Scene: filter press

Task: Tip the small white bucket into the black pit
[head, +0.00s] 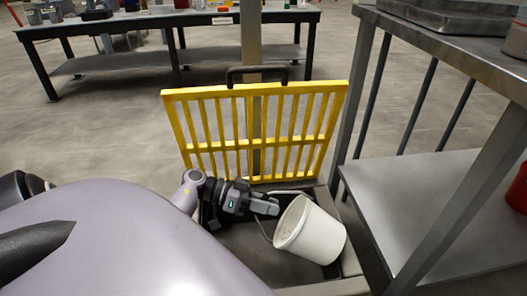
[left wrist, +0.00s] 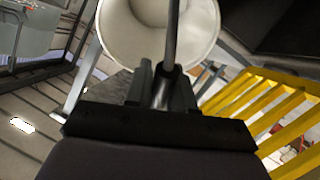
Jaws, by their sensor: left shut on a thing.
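The small white bucket (head: 312,236) is tilted in the head view, its open mouth facing up and to the left. My left gripper (head: 272,206) is shut on the bucket's handle, just left of the rim. In the left wrist view the handle runs between the fingers (left wrist: 163,90), and the white bucket (left wrist: 205,22) hangs beyond them with its mouth toward the camera. The black pit (head: 245,240) is a dark framed opening beneath the gripper and bucket. How much the bucket holds is not clear. My right gripper is not in view.
A yellow slatted grate (head: 255,88) with a black handle stands upright behind the pit. A metal shelf table (head: 430,190) stands close on the right. A long workbench (head: 165,20) with several small items is at the back. Open floor lies between.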

